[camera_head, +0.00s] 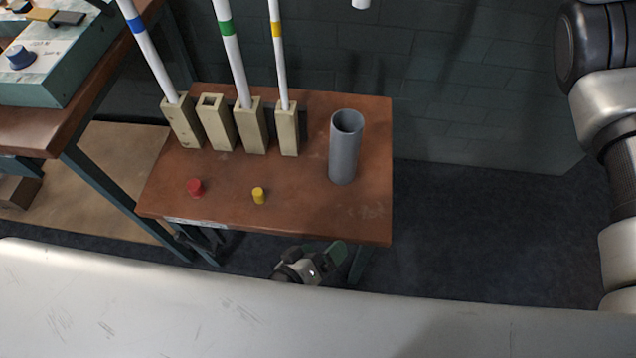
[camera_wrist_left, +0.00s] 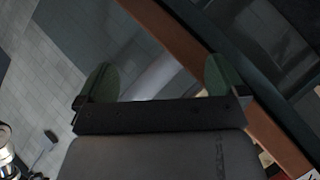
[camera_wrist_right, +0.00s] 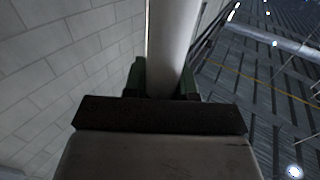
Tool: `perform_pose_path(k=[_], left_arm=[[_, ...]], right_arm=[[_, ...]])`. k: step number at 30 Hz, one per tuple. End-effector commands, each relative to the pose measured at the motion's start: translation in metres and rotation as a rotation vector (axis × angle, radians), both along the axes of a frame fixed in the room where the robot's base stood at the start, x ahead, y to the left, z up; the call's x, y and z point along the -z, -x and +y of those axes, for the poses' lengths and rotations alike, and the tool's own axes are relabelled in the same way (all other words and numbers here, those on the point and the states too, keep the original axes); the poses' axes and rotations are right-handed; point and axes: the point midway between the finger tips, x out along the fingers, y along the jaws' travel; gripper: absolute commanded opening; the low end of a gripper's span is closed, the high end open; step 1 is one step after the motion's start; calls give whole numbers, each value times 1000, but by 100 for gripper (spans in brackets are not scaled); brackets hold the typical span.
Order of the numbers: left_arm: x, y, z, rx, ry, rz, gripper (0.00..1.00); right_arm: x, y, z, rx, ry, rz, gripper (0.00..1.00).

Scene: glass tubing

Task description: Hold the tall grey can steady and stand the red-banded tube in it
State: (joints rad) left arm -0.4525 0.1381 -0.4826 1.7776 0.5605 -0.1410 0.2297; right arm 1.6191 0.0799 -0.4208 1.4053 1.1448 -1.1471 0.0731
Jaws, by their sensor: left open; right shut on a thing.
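The tall grey can (camera_head: 345,150) stands upright, open at the top, on the right part of the small brown table. My left gripper (camera_head: 322,256) is below the table's front edge in the head view, open and apart from the can. In the left wrist view, a grey cylinder (camera_wrist_left: 150,76), which looks like the can, shows beyond the open fingers (camera_wrist_left: 158,82). My right gripper (camera_wrist_right: 163,82) is shut on a white tube (camera_wrist_right: 172,40); no coloured band can be made out on it. A white tube end (camera_head: 361,3) shows at the head view's top edge.
Wooden holders hold a blue-banded tube (camera_head: 147,45), a green-banded tube (camera_head: 231,50) and a yellow-banded tube (camera_head: 279,55). One holder (camera_head: 217,123) is empty. A red stopper (camera_head: 195,188) and yellow stopper (camera_head: 259,195) sit on the table (camera_head: 300,205).

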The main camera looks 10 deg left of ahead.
Motion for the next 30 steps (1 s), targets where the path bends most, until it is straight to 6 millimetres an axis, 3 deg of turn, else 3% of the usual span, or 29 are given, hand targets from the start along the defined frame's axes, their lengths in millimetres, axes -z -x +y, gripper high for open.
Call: perform_pose_path(k=[3, 9, 15, 23, 30], left_arm=[[-44, -2, -12, -5, 108, -43, 100], [-66, -63, 6, -14, -261, -415, 100], [-89, -99, 17, -28, -546, -667, 100], [-96, -123, 13, -33, -634, -737, 100], [-97, -165, -5, -33, -630, -736, 100]], right_arm=[[0, 0, 0, 0, 0, 0, 0], [0, 0, 0, 0, 0, 0, 0], [0, 0, 0, 0, 0, 0, 0], [0, 0, 0, 0, 0, 0, 0], [0, 0, 0, 0, 0, 0, 0]])
